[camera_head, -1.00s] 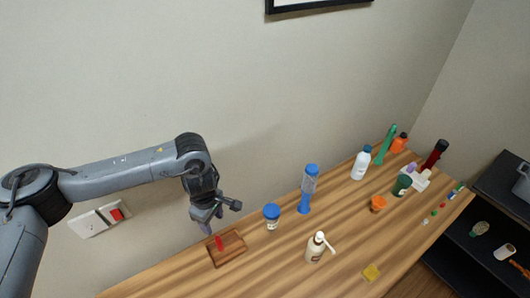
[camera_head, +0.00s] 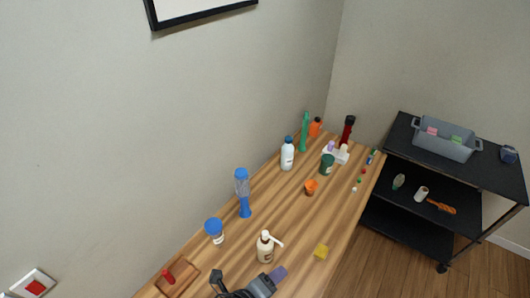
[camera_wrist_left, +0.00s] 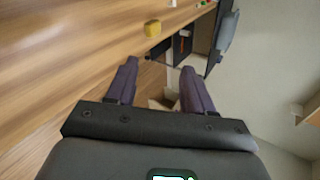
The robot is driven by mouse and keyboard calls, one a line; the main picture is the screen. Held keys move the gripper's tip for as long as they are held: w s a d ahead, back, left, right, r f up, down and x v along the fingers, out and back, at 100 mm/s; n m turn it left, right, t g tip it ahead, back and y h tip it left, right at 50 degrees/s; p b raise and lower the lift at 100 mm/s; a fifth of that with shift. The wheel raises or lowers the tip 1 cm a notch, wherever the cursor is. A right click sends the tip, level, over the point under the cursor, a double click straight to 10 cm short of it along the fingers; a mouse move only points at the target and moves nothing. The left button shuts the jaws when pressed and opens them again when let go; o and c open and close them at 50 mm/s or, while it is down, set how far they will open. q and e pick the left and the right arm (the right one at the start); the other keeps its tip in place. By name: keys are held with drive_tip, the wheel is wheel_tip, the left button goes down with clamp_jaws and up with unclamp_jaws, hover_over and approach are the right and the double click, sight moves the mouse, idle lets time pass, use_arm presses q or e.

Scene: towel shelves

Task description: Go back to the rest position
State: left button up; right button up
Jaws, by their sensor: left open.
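My left gripper (camera_head: 248,276) is at the bottom of the head view, by the near edge of the wooden table (camera_head: 285,215). Its two dark fingers are apart, with nothing between them. In the left wrist view the fingers (camera_wrist_left: 160,70) are also spread and empty, pointing out past the table edge. A yellow block (camera_head: 321,253) lies on the table just beyond the fingers; it also shows in the left wrist view (camera_wrist_left: 153,28). My right gripper is in neither view.
A white pump bottle (camera_head: 265,248), a blue-lidded jar (camera_head: 215,231) and a wooden tray (camera_head: 184,283) with a red item stand near the gripper. Several bottles fill the far end. A black shelf cart (camera_head: 395,157) with a grey bin (camera_head: 446,143) stands right. Floor in front is clear.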

use_arm(q)
drive_tip(key=s+a+f+n+g+y, duration=0.1)
drive_tip(key=s+a+f+n+y, duration=0.15)
drive_tip(key=s+a+n, duration=0.45)
drive_tip(key=s+a+f+n+g+y, duration=0.2)
drive_tip(key=s+a+f+n, duration=0.1)
drive_tip(key=a+n, duration=0.6)
drive_tip(key=s+a+f+n+g+y, duration=0.1)
drive_tip(key=s+a+f+n+y, duration=0.15)
drive_tip(key=s+a+n, duration=0.55)
wheel_tip(320, 180, up, 20)
drive_tip(key=w+n+p, duration=0.2)
drive_tip(key=w+p, duration=0.1)
drive_tip(key=p, duration=1.7)
drive_tip(key=shift+d+f+g, duration=0.25)
drive_tip(key=shift+g, duration=0.05)
drive_tip(key=shift+s, duration=0.1)
